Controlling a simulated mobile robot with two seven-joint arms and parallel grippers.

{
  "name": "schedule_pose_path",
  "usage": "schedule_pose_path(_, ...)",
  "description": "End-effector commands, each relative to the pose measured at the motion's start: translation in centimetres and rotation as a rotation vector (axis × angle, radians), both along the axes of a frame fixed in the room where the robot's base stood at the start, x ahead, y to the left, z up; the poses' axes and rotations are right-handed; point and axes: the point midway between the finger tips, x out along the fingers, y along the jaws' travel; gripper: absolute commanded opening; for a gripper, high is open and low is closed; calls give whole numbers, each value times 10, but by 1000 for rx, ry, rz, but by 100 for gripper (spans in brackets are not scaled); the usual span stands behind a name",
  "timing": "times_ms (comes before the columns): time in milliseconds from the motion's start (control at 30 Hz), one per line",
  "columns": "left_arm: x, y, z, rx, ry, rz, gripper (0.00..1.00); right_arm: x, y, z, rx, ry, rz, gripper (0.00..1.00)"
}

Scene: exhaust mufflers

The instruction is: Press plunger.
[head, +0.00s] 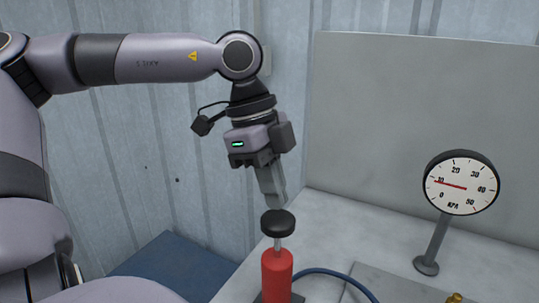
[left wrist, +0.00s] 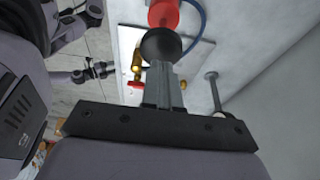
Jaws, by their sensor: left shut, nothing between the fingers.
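The plunger is a red cylinder (head: 277,274) standing upright on the bench, with a silver rod and a round black knob (head: 278,223) on top. A length of rod shows between the knob and the cylinder. My left gripper (head: 276,203) is shut and empty, pointing down just above the knob; I cannot tell whether the fingertips touch it. In the left wrist view the shut fingers (left wrist: 163,85) reach to the black knob (left wrist: 161,46), with the red cylinder (left wrist: 163,14) beyond. My right gripper cannot be made out in the head view.
A round pressure gauge (head: 461,183) on a grey post stands at the right, its needle near 10. A blue hose (head: 338,276) runs from the cylinder. Brass fittings and a red valve handle (left wrist: 135,84) sit on a plate. A grey panel (head: 415,120) stands behind the bench.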

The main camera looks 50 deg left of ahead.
Motion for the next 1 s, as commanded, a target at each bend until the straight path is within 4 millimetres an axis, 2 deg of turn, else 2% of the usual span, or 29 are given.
schedule_pose_path(200,0,0,-15,0,0,0,0,0,0,2,0,0,0,60)
schedule_pose_path(567,0,1,-17,0,-1,1,0,0,0,1,0,0,0,60)
schedule_pose_path(667,0,0,-23,2,1,0,0,0,0,-5,-1,-1,1,60)
schedule_pose_path(1000,0,0,-62,3,0,-1,0,0,0,-49,1,0,1,60)
